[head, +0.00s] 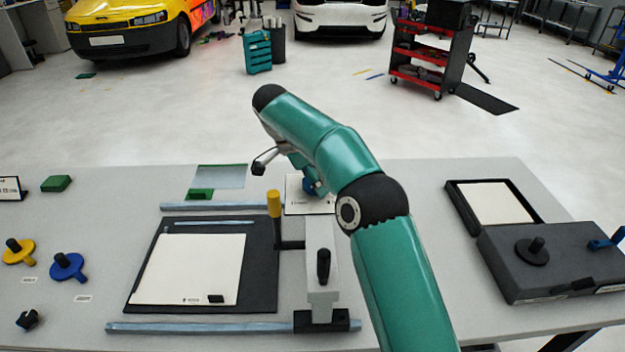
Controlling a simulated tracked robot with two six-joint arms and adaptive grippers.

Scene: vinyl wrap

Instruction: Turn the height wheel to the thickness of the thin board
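My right arm comes in from the lower right and arches over the table. Its gripper (303,182) points down at the back middle, mostly hidden behind the arm, so its fingers cannot be made out. A small blue part (310,187) shows right at the gripper, above a white card (298,205); it may be the height wheel, but I cannot tell whether the gripper touches it. A white board (190,265) lies on a black plate (262,285). Another pale board (490,203) lies in a black tray (459,207). Which is the thin board is unclear. My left gripper is out of view.
A grey carriage (320,240) with a black knob (323,266) and a yellow grip (274,204) spans the rails (200,328). Yellow (18,252) and blue (68,267) knobbed discs sit left. A dark box (520,270) stands right. The table's front right is bare.

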